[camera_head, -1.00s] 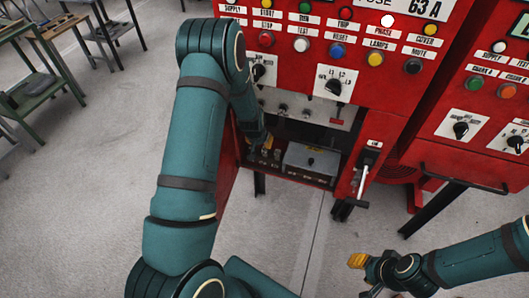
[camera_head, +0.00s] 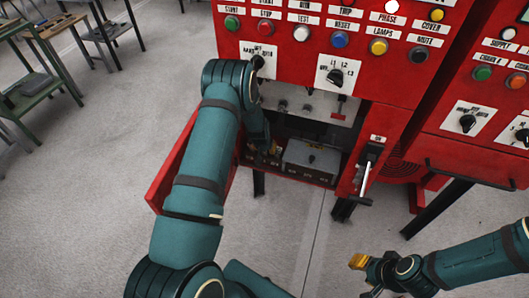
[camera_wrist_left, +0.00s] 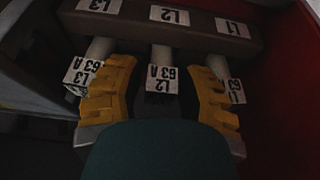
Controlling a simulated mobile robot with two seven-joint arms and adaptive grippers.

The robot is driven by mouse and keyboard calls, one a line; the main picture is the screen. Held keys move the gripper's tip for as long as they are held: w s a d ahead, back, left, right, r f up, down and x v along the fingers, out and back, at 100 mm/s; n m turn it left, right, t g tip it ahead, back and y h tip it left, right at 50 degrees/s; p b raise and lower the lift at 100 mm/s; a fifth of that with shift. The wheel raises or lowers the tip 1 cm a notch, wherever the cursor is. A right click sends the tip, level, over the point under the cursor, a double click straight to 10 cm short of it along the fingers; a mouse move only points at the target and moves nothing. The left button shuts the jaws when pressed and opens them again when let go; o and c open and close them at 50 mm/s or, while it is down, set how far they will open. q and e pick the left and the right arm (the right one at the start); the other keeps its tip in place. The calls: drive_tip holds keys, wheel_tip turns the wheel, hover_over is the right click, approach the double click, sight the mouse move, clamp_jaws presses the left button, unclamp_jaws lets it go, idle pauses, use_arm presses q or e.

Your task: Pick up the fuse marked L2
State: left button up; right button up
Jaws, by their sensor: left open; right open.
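In the left wrist view, the fuse marked L2 63A (camera_wrist_left: 162,74) sits in the middle of a row of three, below the dark bar carrying an L2 label. The fuse marked L3 (camera_wrist_left: 80,75) is to its left and the fuse marked L1 (camera_wrist_left: 235,90) to its right. My left gripper (camera_wrist_left: 160,85) is open, one yellow-padded finger on each side of the L2 fuse, with gaps visible. In the head view, my left gripper (camera_head: 269,150) is inside the cabinet's lower bay, largely hidden by my arm. My right gripper (camera_head: 358,262) is open and empty over the floor.
A grey box (camera_head: 311,160) stands in the bay beside my left gripper. A red door (camera_head: 172,165) hangs open at left. A lever (camera_head: 364,178) is right of the bay. The red button panel (camera_head: 300,50) is above. Green tables (camera_head: 45,95) stand far left.

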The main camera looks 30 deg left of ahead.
use_arm(q)
clamp_jaws()
drive_tip(key=shift+r, duration=0.1)
idle(0.3)
